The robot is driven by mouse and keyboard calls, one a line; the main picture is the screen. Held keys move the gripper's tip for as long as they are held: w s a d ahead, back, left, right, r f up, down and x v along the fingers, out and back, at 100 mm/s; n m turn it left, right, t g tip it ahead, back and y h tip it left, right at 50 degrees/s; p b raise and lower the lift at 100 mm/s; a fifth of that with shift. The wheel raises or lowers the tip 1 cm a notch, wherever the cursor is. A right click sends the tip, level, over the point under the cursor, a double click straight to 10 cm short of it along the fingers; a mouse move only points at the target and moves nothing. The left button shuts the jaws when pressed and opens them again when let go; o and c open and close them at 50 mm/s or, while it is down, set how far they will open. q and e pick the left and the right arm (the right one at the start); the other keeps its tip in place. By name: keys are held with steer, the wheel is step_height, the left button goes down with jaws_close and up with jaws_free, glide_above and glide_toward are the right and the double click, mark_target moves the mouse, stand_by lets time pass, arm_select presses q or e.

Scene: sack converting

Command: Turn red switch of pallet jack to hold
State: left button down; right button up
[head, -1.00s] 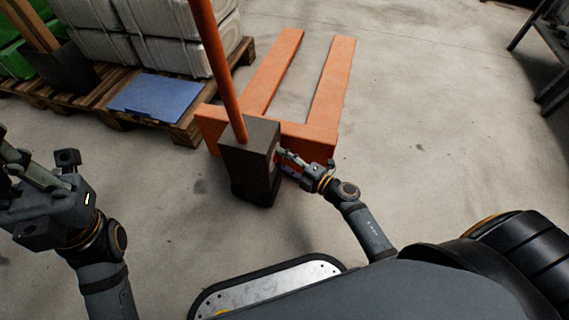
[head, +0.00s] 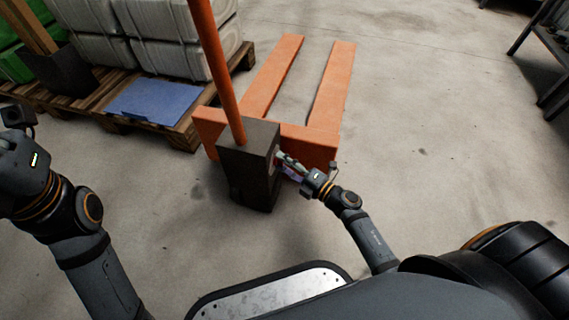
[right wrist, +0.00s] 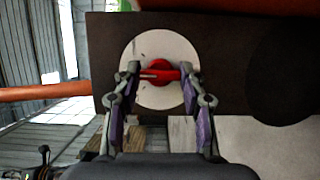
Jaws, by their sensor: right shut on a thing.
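The orange pallet jack (head: 313,140) stands on the floor with its forks pointing away and its orange handle (head: 222,80) rising from a dark box (head: 248,160). The red switch (right wrist: 160,71) sits on a pale round plate (right wrist: 145,93) on that box's side, seen in the right wrist view. My right gripper (head: 285,160) reaches the box's right side. In the right wrist view its two fingers (right wrist: 160,76) are shut on the red switch, one on each side. The switch's lever looks roughly level in that view. My left gripper (head: 18,145) is at the left edge, partly cut off.
A wooden pallet (head: 185,130) with white containers (head: 175,35) and a blue sheet (head: 155,100) stands at the left. A dark bench (head: 548,50) is at the upper right. The floor right of the jack is clear.

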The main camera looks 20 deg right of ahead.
steer(key=o, duration=1.1)
steer(key=shift+o, duration=0.2)
steer(key=v, duration=1.2)
